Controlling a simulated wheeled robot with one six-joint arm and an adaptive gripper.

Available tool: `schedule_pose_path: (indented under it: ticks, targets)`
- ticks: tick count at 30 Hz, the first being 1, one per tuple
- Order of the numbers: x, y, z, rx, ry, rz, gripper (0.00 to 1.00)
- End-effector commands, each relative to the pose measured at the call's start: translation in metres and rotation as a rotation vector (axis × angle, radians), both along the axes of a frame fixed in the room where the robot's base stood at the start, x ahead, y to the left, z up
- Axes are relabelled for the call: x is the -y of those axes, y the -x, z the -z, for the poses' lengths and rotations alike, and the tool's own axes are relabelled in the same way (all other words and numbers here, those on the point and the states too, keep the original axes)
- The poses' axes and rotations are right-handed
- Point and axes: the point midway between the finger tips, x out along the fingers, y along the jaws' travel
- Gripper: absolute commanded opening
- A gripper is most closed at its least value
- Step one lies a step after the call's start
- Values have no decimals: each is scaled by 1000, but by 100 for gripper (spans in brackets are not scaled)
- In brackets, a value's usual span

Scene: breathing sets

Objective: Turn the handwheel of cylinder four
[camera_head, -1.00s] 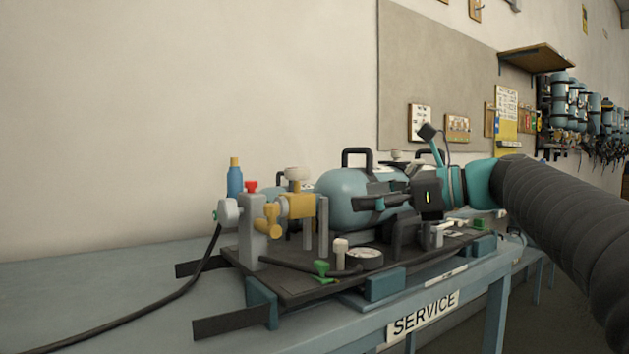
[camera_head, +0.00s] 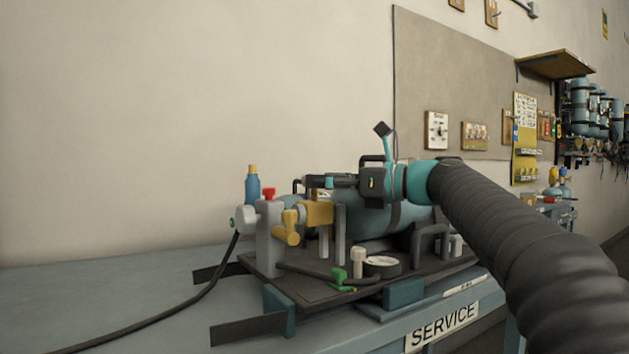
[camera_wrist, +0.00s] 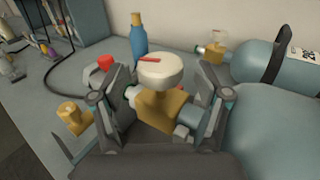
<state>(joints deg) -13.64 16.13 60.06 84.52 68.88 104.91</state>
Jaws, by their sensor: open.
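A teal cylinder (camera_head: 385,220) lies on a dark rack on the bench; no number is readable on it. In the wrist view its cream handwheel (camera_wrist: 160,70), with a red mark on top, sits on a brass valve block (camera_wrist: 160,110). The block also shows in the head view (camera_head: 318,213), where the handwheel is hidden at my gripper. My gripper (camera_head: 304,184) is over the valve end of the cylinder. In the wrist view its open fingers (camera_wrist: 163,88) stand on either side of the handwheel and block. Whether either finger touches them cannot be told.
A grey post with a red knob (camera_head: 269,193) and a yellow knob (camera_head: 289,228) stands close left of the valve. A blue bottle (camera_head: 252,187) is behind. A gauge (camera_head: 382,266) and green knob (camera_head: 338,279) are in front. Another cylinder (camera_wrist: 270,68) lies beyond.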

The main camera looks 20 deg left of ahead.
Motion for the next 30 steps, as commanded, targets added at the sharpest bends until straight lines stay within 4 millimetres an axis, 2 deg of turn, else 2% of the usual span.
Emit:
schedule_pose_path:
  ticks: [6,17,24,30]
  targets:
    - [-20,-3,0,1,-1,0,75]
    - [-24,-4,0,1,0,1,75]
    - [-24,-4,0,1,0,1,15]
    - [-24,-3,-1,1,-1,15,14]
